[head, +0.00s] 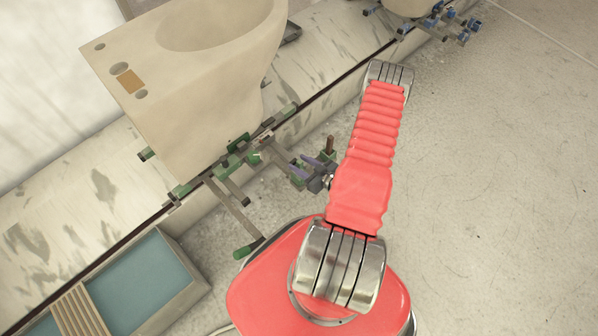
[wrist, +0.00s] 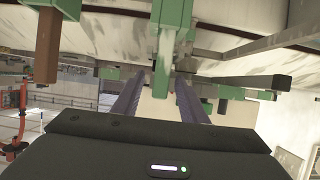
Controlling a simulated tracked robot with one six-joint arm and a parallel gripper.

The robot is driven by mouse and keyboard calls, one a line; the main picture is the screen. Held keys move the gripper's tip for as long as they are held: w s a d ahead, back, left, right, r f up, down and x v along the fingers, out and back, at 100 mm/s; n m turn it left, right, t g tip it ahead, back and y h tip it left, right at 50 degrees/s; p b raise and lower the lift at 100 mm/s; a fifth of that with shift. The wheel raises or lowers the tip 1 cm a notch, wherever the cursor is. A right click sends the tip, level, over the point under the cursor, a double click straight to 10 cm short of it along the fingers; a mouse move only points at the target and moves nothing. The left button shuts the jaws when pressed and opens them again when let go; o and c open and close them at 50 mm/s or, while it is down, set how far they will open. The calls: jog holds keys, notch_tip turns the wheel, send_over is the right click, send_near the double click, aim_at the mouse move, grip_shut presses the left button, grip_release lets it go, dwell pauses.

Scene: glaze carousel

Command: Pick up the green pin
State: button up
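My gripper (head: 303,168) has purple fingers. In the head view it points left toward a carousel frame with several green parts. In the wrist view the fingers (wrist: 160,82) are open, with a clear gap between them. A pale green upright piece (wrist: 165,62), which may be the green pin, hangs below a green block and lines up with that gap. I cannot tell whether it is between the fingers or beyond them. In the head view a small bright green piece (head: 256,157) sits on the frame left of my gripper; I cannot tell if it is the same one.
A brown peg (wrist: 46,48) hangs from a green block at the left of the wrist view. Grey bars (head: 232,208) with green ends stick out near my gripper. A large beige basin (head: 205,95) stands behind. The floor at the right (head: 500,190) is clear.

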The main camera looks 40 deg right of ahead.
jog(key=shift+w+f, duration=0.1)
jog(key=shift+w, duration=0.15)
jog(key=shift+c, duration=0.3)
grip_shut()
dwell(0.4)
